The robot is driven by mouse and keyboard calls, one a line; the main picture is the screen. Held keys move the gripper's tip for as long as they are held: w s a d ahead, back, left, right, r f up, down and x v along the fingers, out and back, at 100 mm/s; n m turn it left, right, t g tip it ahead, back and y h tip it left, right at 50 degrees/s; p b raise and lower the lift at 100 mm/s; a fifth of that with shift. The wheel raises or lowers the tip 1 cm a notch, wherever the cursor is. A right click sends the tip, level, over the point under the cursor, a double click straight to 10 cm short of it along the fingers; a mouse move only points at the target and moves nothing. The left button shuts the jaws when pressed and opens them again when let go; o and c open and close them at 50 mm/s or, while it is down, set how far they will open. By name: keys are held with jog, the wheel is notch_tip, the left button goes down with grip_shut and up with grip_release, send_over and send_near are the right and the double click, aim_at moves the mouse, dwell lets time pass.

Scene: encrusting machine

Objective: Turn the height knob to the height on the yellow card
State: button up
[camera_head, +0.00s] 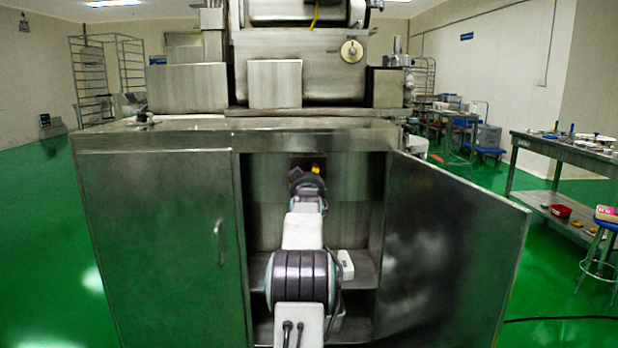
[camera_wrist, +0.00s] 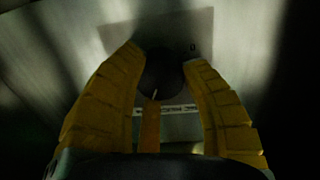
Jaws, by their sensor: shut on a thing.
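A dark round knob (camera_wrist: 164,76) sits on a metal panel in the wrist view, with a short pale line near its lower edge. My gripper (camera_wrist: 163,60) is shut on this knob, with one yellow finger on each side. A pale marked strip (camera_wrist: 178,109) lies below the knob, and a small dark mark (camera_wrist: 192,47) is at its upper right. An orange-yellow strip (camera_wrist: 150,128) lies below the knob; I cannot tell what it is. In the head view my gripper (camera_head: 316,170) is inside the open cabinet, and my arm hides the knob. I cannot make out a readable yellow card.
The steel cabinet's right door (camera_head: 455,250) stands open beside my arm, and its left door (camera_head: 160,250) is shut. A shelf (camera_head: 358,272) crosses the cabinet, with a white box (camera_head: 346,264) on it. A side table (camera_head: 560,152) stands at the right.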

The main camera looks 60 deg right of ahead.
jog(key=m, duration=0.3)
jog(key=shift+a+r+m+p, duration=0.1)
jog(key=shift+r+m+p, duration=0.2)
jog(key=shift+r+p, duration=0.05)
jog(key=o, duration=0.7)
jog(key=shift+w, duration=0.1)
jog(key=o, duration=0.5)
jog(key=shift+f, duration=0.2)
jog(key=v, duration=1.2)
jog(key=shift+r, duration=0.2)
